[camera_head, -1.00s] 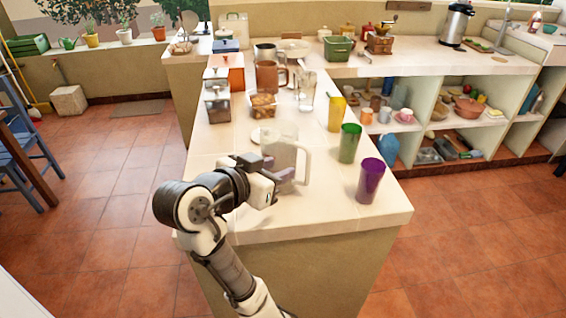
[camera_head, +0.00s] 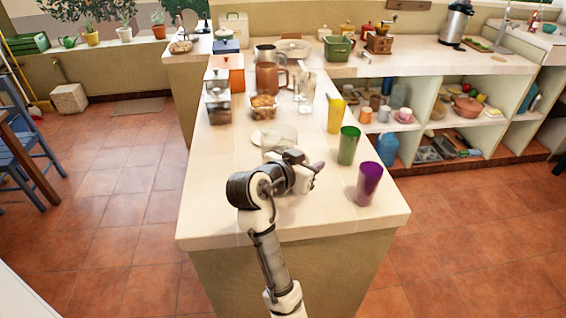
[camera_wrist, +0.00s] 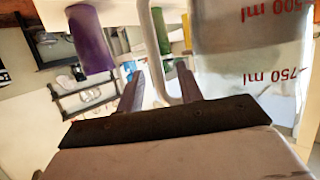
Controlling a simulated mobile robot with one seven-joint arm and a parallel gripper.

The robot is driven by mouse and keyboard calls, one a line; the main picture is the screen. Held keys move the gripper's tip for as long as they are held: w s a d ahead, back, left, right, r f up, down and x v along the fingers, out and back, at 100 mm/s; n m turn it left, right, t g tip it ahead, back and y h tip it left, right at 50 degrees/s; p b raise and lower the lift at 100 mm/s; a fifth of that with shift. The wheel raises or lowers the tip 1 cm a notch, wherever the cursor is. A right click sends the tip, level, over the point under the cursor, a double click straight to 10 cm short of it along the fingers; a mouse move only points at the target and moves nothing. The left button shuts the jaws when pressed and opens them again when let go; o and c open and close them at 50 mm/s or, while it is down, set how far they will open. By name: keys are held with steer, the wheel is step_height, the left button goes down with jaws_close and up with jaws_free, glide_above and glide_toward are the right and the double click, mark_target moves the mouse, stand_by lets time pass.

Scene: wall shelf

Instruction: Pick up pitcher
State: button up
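The pitcher is clear, with red volume marks, and fills the right of the wrist view (camera_wrist: 245,65), where the marks read upside down. In the head view the pitcher (camera_head: 280,138) stands on the white counter, its lower part and handle hidden behind my arm. Its pale handle (camera_wrist: 157,45) runs down between my two fingers in the wrist view. My gripper (camera_wrist: 160,88) is open, with gaps showing beside the handle. In the head view my gripper (camera_head: 312,168) is low over the counter, at the pitcher's near side.
A purple cup (camera_head: 368,184), a green cup (camera_head: 348,146) and a yellow cup (camera_head: 335,116) stand along the counter's right side. A glass food container (camera_head: 263,107) and a brown jug (camera_head: 267,78) stand behind. The counter's near left is clear.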

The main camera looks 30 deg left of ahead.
jaws_close()
steer(key=shift+r, duration=0.1)
stand_by(1.3)
